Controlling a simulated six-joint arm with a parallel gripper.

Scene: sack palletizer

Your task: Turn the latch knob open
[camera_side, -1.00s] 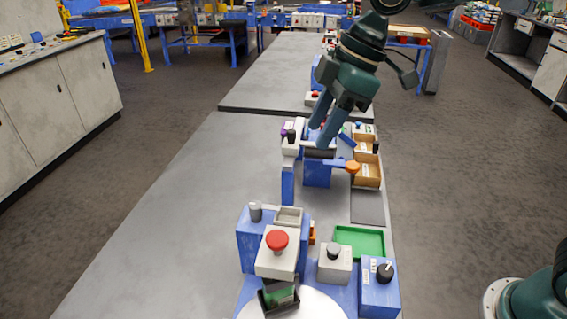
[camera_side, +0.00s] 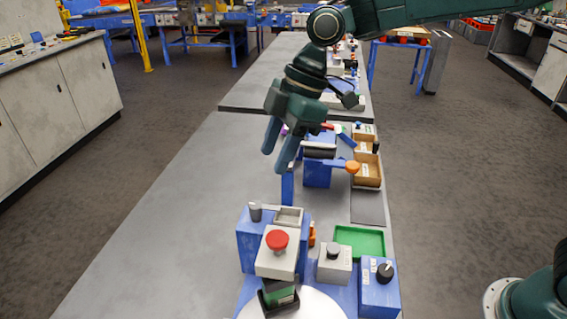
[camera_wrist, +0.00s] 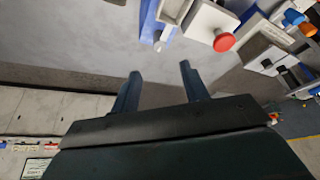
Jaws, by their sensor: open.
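My gripper (camera_side: 276,160) is open and empty, pointing down above the middle of the grey table. In the wrist view the gap between its two blue fingers (camera_wrist: 160,84) shows only grey surface. I cannot tell for certain which knob is the latch knob. A black knob with a white pointer mark (camera_side: 385,272) is on a blue box at the front right. A grey knob (camera_side: 334,251) is on a white box left of it. Another grey knob (camera_side: 255,211) stands on a blue box farther left. My gripper is apart from all three, behind them.
A red mushroom button (camera_side: 277,240) on a white box stands at the front; it shows in the wrist view (camera_wrist: 224,42) too. A green tray (camera_side: 360,241), an orange knob (camera_side: 352,167) and wooden bins (camera_side: 368,172) line the right side. The table's left part (camera_side: 190,220) is clear.

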